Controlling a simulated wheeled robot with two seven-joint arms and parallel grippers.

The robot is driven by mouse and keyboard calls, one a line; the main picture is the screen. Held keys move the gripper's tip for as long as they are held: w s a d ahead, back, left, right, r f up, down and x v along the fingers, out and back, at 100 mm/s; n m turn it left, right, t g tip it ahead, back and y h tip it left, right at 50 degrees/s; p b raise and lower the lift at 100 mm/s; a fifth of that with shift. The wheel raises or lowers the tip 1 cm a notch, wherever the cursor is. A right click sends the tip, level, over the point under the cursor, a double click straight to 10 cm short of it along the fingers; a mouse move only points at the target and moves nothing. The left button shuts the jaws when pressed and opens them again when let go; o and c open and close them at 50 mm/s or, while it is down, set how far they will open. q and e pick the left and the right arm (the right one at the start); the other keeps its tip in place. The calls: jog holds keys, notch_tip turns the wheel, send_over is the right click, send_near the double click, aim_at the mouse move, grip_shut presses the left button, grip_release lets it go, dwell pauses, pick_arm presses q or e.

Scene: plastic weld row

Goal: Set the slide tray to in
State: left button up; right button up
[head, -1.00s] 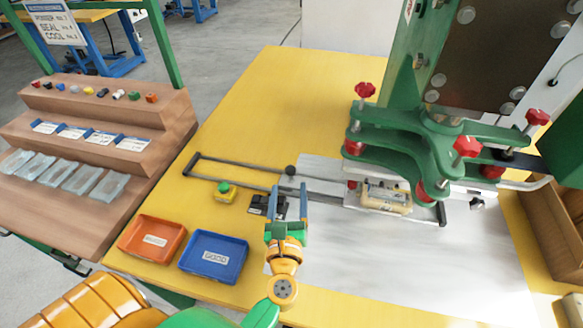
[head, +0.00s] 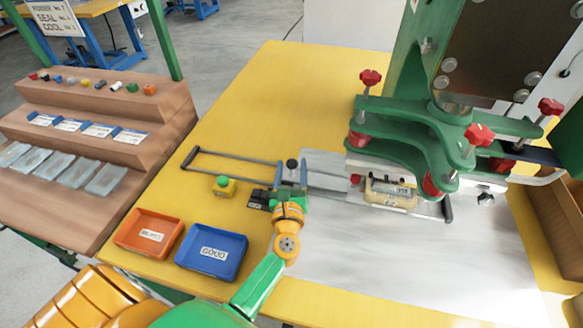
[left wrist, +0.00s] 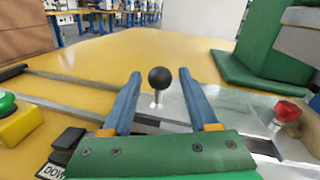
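The slide tray's black ball knob (head: 292,163) stands on a thin upright stem beside the dark slide rails (head: 235,153). In the left wrist view the knob (left wrist: 160,78) shows ahead, between and slightly beyond my two fingertips. My left gripper (head: 290,176) is open, its blue fingers apart, with nothing between them touching. The tray plate (head: 345,192) lies at the right part of the rails, with a beige moulded part (head: 390,193) on it under the green press head (head: 430,145). My right gripper is not in view.
A yellow block with a green button (head: 223,186) and a black labelled switch box (head: 260,198) sit left of my gripper. Orange (head: 128,248) and blue (head: 182,262) bins stand at the front left. The wooden stepped rack (head: 100,115) is farther left. The yellow table behind the rails is clear.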

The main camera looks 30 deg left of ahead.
pick_arm(q)
grip_shut()
dwell(1.2)
